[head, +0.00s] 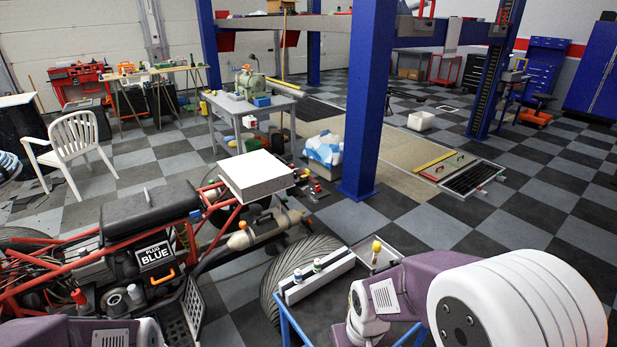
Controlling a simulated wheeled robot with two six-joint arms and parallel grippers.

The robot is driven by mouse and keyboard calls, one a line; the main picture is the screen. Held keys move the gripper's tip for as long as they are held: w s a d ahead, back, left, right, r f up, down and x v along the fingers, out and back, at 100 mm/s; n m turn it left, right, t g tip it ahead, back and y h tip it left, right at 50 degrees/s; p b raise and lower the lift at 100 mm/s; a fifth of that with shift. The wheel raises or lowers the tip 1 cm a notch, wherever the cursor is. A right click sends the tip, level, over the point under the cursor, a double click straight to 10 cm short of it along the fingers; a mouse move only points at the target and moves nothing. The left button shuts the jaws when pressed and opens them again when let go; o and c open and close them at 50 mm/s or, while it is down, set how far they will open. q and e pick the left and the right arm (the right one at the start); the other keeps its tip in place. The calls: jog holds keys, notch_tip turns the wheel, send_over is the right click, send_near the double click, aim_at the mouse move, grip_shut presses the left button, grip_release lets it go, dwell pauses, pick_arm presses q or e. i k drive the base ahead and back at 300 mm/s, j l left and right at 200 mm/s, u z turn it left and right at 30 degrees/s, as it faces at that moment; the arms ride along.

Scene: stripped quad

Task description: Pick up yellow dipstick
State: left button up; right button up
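A small yellow-topped piece (376,247) stands upright at a small grey tray on the cart at the lower middle. It may be the yellow dipstick, but it is too small to be sure. The quad (150,250), a stripped frame with red tubes, fills the lower left. An orange handle (163,277) sits on it below a "PLUG BLUE" label. Parts of my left arm show at the bottom left and of my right arm at the bottom right. Neither gripper's fingers show.
The blue-framed cart (283,322) carries a light rack (318,274) with small bottles. A white box (257,175) stands above the quad's rear. A blue lift post (366,100) rises behind. A white chair (72,145) is at left.

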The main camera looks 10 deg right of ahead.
aim_at(377, 246)
jog(key=u, duration=1.25)
jog(key=z, duration=2.3)
jog(key=k+j, duration=0.1)
jog(key=j, duration=0.5)
jog(key=i+j, duration=0.15)
jog(key=j, duration=0.2)
jog(key=i+j, duration=0.15)
jog(key=j, duration=0.2)
jog(key=i+j+z, duration=0.1)
jog(key=j, duration=0.25)
jog(key=i+j, duration=0.5)
